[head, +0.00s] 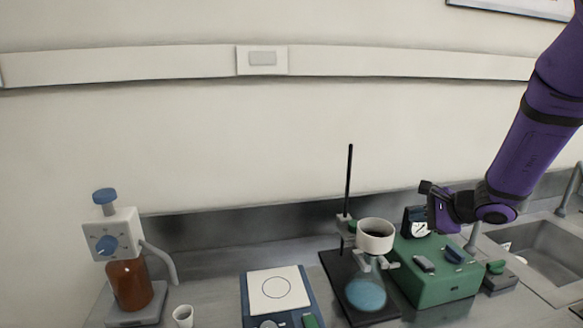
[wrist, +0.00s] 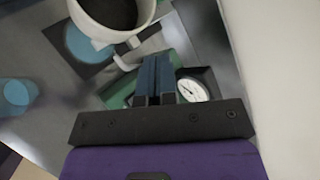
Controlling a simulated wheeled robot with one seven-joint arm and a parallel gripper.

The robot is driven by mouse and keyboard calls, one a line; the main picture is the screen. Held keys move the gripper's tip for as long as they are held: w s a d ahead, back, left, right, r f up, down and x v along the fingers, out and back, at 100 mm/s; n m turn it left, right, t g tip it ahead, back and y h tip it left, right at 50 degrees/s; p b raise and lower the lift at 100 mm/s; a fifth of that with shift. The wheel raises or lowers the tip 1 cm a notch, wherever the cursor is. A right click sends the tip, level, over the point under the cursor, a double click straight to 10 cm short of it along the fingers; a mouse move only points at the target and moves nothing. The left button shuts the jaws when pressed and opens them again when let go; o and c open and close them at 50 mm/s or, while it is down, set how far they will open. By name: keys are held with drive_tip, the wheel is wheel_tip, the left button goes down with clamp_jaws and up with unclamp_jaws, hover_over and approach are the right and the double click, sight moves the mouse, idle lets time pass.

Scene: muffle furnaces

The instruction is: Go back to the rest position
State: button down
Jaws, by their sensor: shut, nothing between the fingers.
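My gripper (wrist: 155,82) is shut with nothing between its fingers. In the head view my purple arm reaches in from the right, and the gripper (head: 430,205) is at the upper back of the green box (head: 437,278), beside its round dial gauge (head: 420,230). In the wrist view the gauge (wrist: 192,90) lies just right of the fingertips. Whether the fingers touch the box or gauge I cannot tell.
A white cup (head: 376,238) with dark contents sits on a stand above a blue disc (head: 366,294), left of my gripper. A hotplate (head: 278,292), a brown bottle dispenser (head: 130,284) and a small cup (head: 183,316) stand further left. A sink (head: 545,250) is at right.

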drive_tip(key=s+a+r+n+g, duration=0.2)
drive_tip(key=s+a+r+n, duration=0.3)
drive_tip(key=s, duration=0.3)
drive_tip(key=s+a+r+n+g, duration=0.2)
drive_tip(key=s+a+r+n, duration=0.1)
drive_tip(key=s+r+n, duration=0.4)
drive_tip(key=s+d+r+n+h, duration=0.2)
drive_tip(key=s+n+h, duration=0.1)
drive_tip(key=s, duration=0.5)
drive_tip(key=s+d+r+n+h, duration=0.2)
drive_tip(key=s+d+r+h, duration=0.1)
drive_tip(key=s, duration=0.5)
drive_tip(key=shift+d+n+h, duration=0.3)
drive_tip(key=shift+n+h, duration=0.1)
